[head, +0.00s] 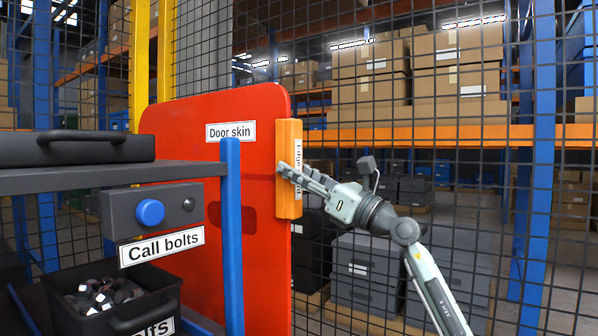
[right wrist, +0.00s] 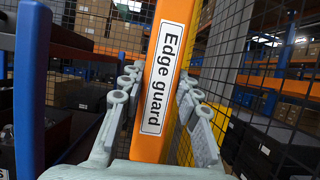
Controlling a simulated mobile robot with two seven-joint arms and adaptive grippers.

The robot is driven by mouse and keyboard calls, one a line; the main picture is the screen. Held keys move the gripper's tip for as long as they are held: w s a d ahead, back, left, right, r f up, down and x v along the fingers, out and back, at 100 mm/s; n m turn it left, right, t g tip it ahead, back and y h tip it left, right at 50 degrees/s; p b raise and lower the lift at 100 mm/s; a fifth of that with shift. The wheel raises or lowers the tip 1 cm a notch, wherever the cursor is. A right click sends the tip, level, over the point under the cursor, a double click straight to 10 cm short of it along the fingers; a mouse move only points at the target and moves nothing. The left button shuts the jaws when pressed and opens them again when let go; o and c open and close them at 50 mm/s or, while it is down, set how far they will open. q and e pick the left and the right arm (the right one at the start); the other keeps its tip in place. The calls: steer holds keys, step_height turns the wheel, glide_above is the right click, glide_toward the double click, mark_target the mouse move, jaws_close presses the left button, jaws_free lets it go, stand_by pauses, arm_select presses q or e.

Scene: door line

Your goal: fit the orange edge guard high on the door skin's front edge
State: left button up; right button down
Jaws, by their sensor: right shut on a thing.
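The red door skin (head: 263,230) stands upright behind the blue post, with a "Door skin" label near its top. The orange edge guard (head: 289,150) is an upright bar at the upper part of the door skin's right edge, overlapping it in the head view. I cannot tell whether it is seated on the edge. My right gripper (head: 284,172) is shut on the guard at about mid-height, coming from the right. In the right wrist view the guard (right wrist: 158,80), labelled "Edge guard", stands between the two fingers. The door skin is not clearly seen there. My left gripper is not in view.
A blue post (head: 231,240) and a grey shelf (head: 110,172) stand in front of the door skin at left. A call-bolts box with a blue button (head: 150,212) hangs there, above a black bin (head: 112,305) of metal parts. Wire mesh fencing runs behind.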

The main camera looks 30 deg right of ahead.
stand_by(0.3)
steer(key=c, duration=1)
jaws_free()
steer(key=v, duration=1.2)
